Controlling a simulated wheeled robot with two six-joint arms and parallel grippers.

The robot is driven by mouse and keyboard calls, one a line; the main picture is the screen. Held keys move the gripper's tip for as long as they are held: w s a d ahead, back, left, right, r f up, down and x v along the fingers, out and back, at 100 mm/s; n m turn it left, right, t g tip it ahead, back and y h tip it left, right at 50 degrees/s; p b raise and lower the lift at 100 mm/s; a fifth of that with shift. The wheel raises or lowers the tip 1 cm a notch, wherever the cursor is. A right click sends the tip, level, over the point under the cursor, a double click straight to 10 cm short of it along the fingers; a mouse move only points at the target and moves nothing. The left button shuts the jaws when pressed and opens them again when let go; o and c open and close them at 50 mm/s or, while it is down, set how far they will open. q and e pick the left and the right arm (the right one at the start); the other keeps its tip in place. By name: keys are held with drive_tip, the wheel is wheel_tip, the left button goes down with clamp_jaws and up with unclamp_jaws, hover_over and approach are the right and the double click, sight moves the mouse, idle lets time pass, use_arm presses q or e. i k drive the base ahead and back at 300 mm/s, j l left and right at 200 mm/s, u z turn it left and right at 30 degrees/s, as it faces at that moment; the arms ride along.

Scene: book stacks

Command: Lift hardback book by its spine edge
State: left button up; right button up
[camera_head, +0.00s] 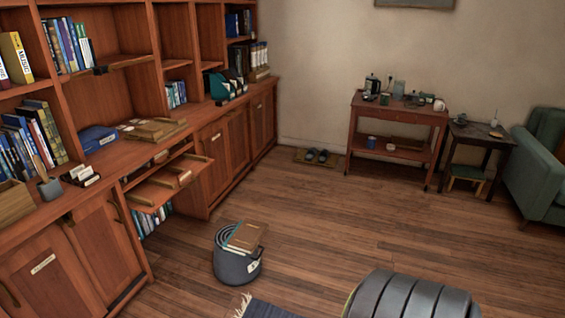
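A brown hardback-looking book (249,235) lies flat on a round dark grey container (237,268) on the floor. A teal strip runs along the book's left side; I cannot tell if it is the spine or a second book beneath. The container's ringed top shows to the left of the book. A blue book-like item (97,138) lies on the left cabinet's counter, and many other books stand upright on the shelves. Which book the task means is not certain from this view. Neither of my grippers is in view.
A wooden bookcase (125,228) fills the left, with a pulled-out shelf (160,192). A dark ribbed rounded shape (410,297) and a blue fringed rug (268,309) are at the bottom. Side tables (398,115) and a green armchair (543,165) stand far right.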

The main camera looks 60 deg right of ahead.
sight(247, 238)
drive_tip(key=z, duration=1.55)
drive_tip(key=i+l+u, duration=0.1)
drive_tip(key=i+l, duration=0.35)
drive_tip(key=l, duration=0.3)
drive_tip(key=i+l+u, duration=0.25)
drive_tip(key=i+l, duration=0.2)
drive_tip(key=l, duration=0.3)
drive_tip(key=i+l, duration=0.15)
drive_tip(key=l, duration=0.25)
drive_tip(key=i+l+u, duration=0.15)
drive_tip(key=l, duration=0.3)
drive_tip(key=i+l, duration=0.2)
drive_tip(key=l, duration=0.2)
drive_tip(key=i+l+u, duration=0.15)
drive_tip(key=l, duration=0.3)
